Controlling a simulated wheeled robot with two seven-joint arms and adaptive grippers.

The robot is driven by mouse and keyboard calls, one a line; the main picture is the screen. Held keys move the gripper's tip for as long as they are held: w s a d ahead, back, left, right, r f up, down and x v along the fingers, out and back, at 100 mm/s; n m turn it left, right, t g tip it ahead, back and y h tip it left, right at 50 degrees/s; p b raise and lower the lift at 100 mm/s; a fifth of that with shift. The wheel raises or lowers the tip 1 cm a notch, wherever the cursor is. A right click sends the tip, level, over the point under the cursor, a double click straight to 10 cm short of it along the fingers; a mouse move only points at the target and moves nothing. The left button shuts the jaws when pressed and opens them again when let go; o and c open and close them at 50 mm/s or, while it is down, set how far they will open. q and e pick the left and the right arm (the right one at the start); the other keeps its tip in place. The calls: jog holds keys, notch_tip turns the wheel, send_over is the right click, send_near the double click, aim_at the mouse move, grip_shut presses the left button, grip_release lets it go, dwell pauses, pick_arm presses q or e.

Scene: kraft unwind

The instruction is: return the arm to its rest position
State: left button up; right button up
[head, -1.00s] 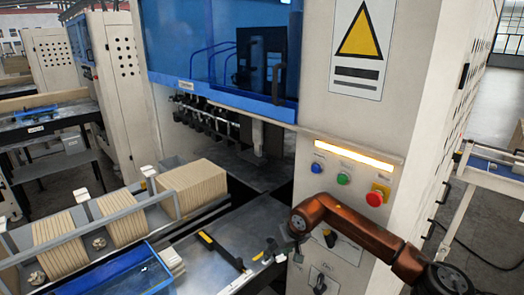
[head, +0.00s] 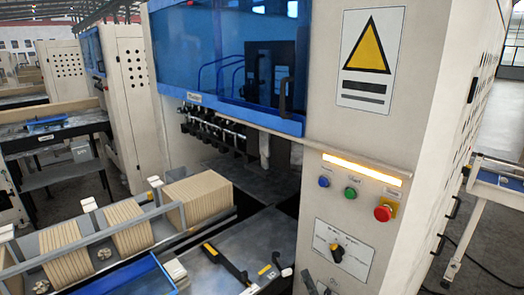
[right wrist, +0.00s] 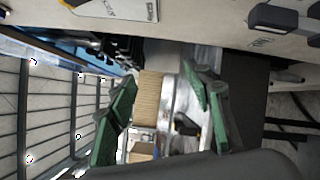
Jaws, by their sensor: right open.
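My right gripper (right wrist: 160,88) shows in the right wrist view, with its two green fingers apart and nothing between them. The machine and its table lie beyond the fingers, clear of them. My right arm and gripper do not show in the head view now. My left arm and gripper are in neither view.
The white machine cabinet bears a red button (head: 383,213), a green button (head: 350,193) and a rotary switch (head: 337,252). A black-and-yellow handled tool (head: 226,263) lies on the metal table (head: 262,238). Tan kraft stacks (head: 200,199) stand in a grey rack at left.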

jog(key=s+d+f+m+g+h, duration=0.35)
jog(key=s+d+f+m, duration=0.4)
jog(key=f, duration=0.25)
jog(key=s+d+f+m+g+h, duration=0.35)
jog(key=s+d+f+m, duration=0.45)
jog(key=f, duration=0.3)
jog(key=s+d+f+m+g+y, duration=0.1)
jog(key=s+d+f+m+g, duration=0.15)
jog(key=s, duration=0.45)
jog(key=s+d+f+m+g, duration=0.1)
jog(key=s+f+m+g, duration=0.25)
jog(key=s, duration=0.45)
jog(key=s+d+f+m+g+y, duration=0.1)
jog(key=s+f+m+g, duration=0.2)
jog(key=s, duration=0.4)
notch_tip(320, 180, down, 31)
jog(key=s+a, duration=0.1)
jog(key=s, duration=0.2)
jog(key=s+f+n+g, duration=0.1)
jog(key=s+f, duration=1.6)
jog(key=s, duration=0.2)
jog(key=shift+f+g+y, duration=0.25)
jog(key=shift+g+y, duration=0.05)
